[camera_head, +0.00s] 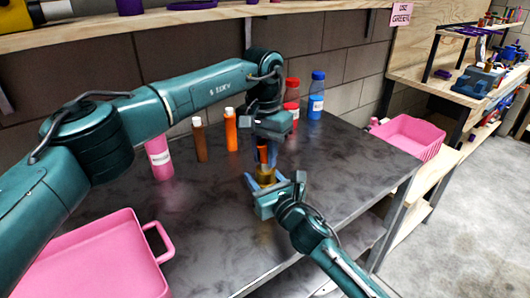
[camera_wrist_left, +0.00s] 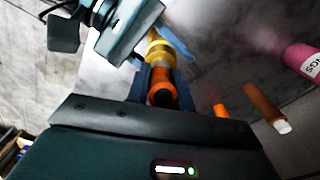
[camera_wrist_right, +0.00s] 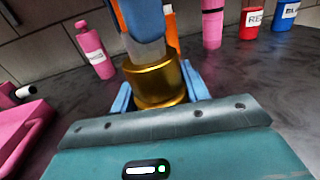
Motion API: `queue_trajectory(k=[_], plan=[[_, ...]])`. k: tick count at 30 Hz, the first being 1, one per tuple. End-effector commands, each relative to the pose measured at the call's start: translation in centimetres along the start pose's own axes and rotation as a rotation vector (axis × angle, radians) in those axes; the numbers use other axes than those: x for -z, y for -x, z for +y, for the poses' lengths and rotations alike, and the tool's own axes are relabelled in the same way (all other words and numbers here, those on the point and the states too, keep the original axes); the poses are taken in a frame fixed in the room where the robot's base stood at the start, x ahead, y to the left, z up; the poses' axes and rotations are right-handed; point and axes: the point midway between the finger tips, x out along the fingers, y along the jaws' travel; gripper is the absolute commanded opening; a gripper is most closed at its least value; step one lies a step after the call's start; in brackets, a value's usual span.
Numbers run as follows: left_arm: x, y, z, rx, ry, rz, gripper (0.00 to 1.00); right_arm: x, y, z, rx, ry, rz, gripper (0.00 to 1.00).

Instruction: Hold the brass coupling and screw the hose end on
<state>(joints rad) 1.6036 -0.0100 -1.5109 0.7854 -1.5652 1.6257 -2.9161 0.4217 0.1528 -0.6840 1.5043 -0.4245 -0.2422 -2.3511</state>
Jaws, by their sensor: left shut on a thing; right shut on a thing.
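The brass coupling (camera_head: 265,176) stands upright above the table, and it shows large in the right wrist view (camera_wrist_right: 155,82). My right gripper (camera_head: 270,187) is shut around it from the front right. The orange hose end (camera_head: 263,154) is directly above the coupling, and it also shows in the left wrist view (camera_wrist_left: 162,84). My left gripper (camera_head: 264,148) points down and is shut on the hose end. The hose end's lower part meets the coupling's top in line with it. The left fingers hide the joint, so I cannot tell whether threads are engaged.
Orange (camera_head: 231,130), brown (camera_head: 200,138) and pink (camera_head: 159,158) bottles stand left of the grippers. Red (camera_head: 291,100) and blue (camera_head: 317,96) bottles stand behind. A pink tray (camera_head: 92,250) lies at front left; a pink bin (camera_head: 412,134) is at right. The front right tabletop is clear.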

Motion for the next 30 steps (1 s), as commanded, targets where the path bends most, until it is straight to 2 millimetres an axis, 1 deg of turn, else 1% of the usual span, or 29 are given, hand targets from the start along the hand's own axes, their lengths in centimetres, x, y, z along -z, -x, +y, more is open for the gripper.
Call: queue_trajectory(k=[3, 4, 12, 20, 23, 30], plan=[[0.0, 0.1, 0.0, 0.000, 0.001, 0.001, 0.00, 0.1, 0.0, 0.0, 0.001, 0.000, 0.002, 0.00], [0.0, 0.1, 0.0, -0.001, 0.001, 0.001, 0.23, 0.1, 0.0, 0.0, 0.001, 0.000, 0.002, 0.00], [0.0, 0.1, 0.0, 0.000, 0.002, 0.001, 0.44, 0.1, 0.0, 0.0, 0.001, 0.000, 0.002, 0.00], [0.0, 0.2, 0.0, 0.000, 0.003, 0.001, 0.44, 0.1, 0.0, 0.0, 0.001, 0.000, 0.002, 0.00], [0.1, 0.9, 0.1, 0.000, 0.003, 0.002, 0.44, 0.1, 0.0, 0.0, 0.001, 0.000, 0.002, 0.00], [0.1, 4.0, 0.1, 0.001, 0.003, 0.002, 0.44, 0.1, 0.0, 0.0, 0.001, 0.000, 0.002, 0.00]])
